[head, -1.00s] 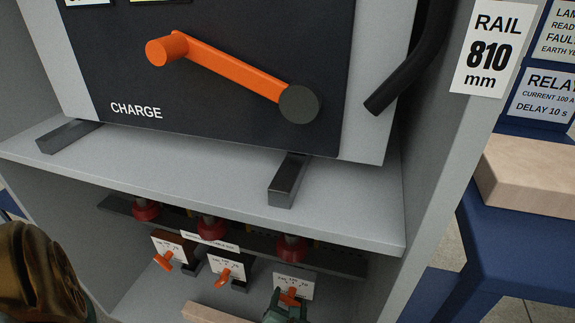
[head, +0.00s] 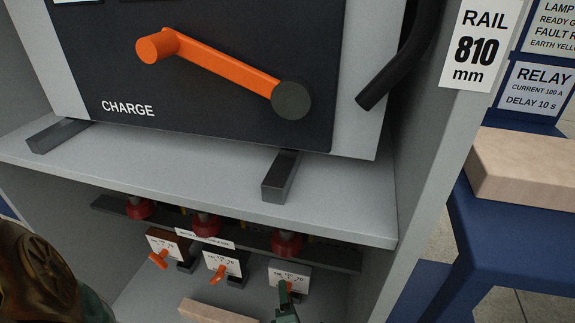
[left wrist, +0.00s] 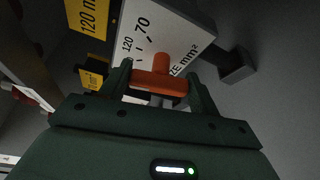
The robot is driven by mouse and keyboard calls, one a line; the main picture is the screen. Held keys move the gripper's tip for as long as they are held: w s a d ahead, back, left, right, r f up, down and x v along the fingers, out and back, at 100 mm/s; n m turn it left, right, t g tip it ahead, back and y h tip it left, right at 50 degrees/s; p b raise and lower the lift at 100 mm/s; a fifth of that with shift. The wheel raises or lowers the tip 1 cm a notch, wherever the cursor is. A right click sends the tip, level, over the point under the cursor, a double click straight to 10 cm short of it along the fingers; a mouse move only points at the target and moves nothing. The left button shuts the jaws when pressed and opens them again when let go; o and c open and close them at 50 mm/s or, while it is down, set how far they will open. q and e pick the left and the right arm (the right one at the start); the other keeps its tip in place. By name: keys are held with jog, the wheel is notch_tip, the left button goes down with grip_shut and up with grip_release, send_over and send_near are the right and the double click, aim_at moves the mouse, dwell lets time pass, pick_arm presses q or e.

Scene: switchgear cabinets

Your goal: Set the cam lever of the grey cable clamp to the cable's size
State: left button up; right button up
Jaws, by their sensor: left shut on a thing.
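Three cable clamps with white dial plates and orange cam levers stand in a row on the lower shelf in the head view. My left gripper (head: 285,306) is at the rightmost clamp's dial plate (head: 290,277) and hides most of its lever. In the left wrist view, the gripper (left wrist: 160,82) is shut on the orange cam lever (left wrist: 152,79), with a finger at each side. The dial plate (left wrist: 172,35) behind it reads 70, 120 and part of "SIZE mm²". Where the lever points I cannot tell. My right gripper is not clearly seen.
Red cable parts (head: 287,243) and a dark rail (head: 232,239) run above the clamps. The middle clamp (head: 221,263) and left clamp (head: 166,246) stand beside. A pale block (head: 215,311) lies in front. The shelf (head: 200,183) with the orange charge handle (head: 222,62) hangs over.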

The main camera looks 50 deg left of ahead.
pick_arm(q)
jog(key=shift+s+f+m+y+b, duration=0.1)
jog(key=shift+f+m+y+b, duration=0.15)
jog(key=shift+m, duration=0.55)
jog(key=shift+r+m+y, duration=0.1)
jog(key=shift+m+y, duration=0.15)
jog(key=shift+m, duration=0.15)
pick_arm(e)
jog(key=shift+w+a+r+t, duration=0.3)
jog(key=shift+w+a+r, duration=0.1)
jog(key=shift+w+a, duration=0.15)
pick_arm(q)
jog(key=o, duration=1)
pick_arm(e)
jog(key=shift+w, duration=0.15)
